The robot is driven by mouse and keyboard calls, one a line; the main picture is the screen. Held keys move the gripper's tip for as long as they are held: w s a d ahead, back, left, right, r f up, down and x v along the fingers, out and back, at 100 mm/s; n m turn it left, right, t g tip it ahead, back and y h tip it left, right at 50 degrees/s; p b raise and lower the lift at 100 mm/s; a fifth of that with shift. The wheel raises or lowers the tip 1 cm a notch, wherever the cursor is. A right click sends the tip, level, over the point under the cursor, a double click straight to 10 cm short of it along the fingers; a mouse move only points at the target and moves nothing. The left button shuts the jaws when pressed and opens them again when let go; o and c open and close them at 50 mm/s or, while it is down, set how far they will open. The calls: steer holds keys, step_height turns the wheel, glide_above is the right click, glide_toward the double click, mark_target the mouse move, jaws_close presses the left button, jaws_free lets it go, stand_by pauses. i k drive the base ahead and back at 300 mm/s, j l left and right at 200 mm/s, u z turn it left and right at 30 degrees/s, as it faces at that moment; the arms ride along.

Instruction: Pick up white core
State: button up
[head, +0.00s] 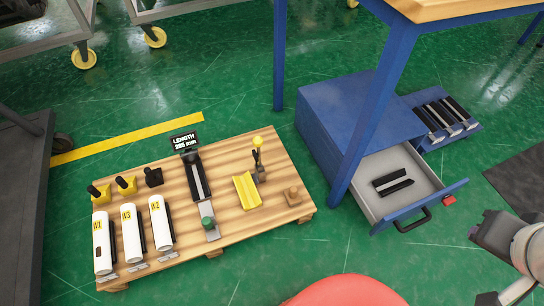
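I cannot tell which of these, if any, is the white core. My gripper (492,236) shows in part at the right edge, dark grey, well away from the pallet. Its fingers cannot be made out.
A blue cabinet (335,105) has an open drawer (368,160) with black pieces (392,183) inside. A blue tray (418,100) holds several black-and-white bars. The pallet also bears a length gauge (196,178), a yellow V-block (246,190) and a lever (258,158).

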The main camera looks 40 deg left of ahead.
mark_target(102, 249)
steer(key=u, duration=3.4)
